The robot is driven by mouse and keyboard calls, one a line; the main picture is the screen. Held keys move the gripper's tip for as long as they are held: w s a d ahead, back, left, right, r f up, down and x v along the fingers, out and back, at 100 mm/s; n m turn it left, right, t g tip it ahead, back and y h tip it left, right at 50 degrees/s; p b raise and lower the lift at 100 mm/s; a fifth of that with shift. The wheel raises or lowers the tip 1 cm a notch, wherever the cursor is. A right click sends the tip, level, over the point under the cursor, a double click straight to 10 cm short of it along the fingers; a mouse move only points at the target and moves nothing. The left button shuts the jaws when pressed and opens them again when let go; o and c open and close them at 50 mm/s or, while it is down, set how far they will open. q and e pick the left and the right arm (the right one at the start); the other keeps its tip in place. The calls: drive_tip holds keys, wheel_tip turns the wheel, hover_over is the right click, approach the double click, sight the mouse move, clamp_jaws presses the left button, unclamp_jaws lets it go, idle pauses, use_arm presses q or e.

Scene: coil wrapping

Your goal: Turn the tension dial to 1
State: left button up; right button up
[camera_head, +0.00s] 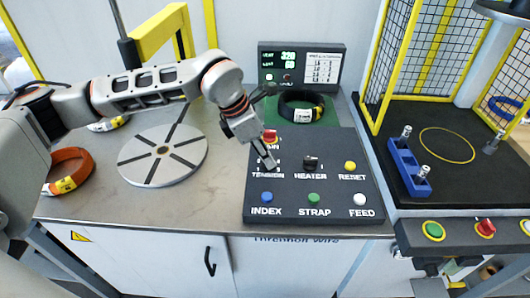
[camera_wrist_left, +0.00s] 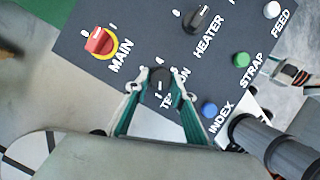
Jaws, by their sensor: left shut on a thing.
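The tension dial (camera_wrist_left: 160,76) is a small black round knob on the dark control panel (camera_head: 330,187). In the left wrist view it sits between the fingertips of my left gripper (camera_wrist_left: 160,87), which is shut on it. A pale mark shows on the knob, but I cannot read its setting. In the head view my left gripper (camera_head: 268,160) reaches down to the panel just above the TENSION label and mostly hides the dial.
The red main switch (camera_wrist_left: 99,42) and the black heater knob (camera_wrist_left: 197,18) flank the dial. Index (camera_head: 267,197), strap (camera_head: 313,198), feed (camera_head: 359,199) and reset (camera_head: 350,166) buttons are close by. A round turntable (camera_head: 190,160) stands to the left.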

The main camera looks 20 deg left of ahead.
idle(0.4)
use_arm(q)
drive_tip(key=o, duration=1.1)
drive_tip(key=v, duration=1.2)
drive_tip(key=shift+s+d, duration=0.1)
drive_tip(key=shift+s, duration=0.05)
drive_tip(key=shift+s, duration=0.1)
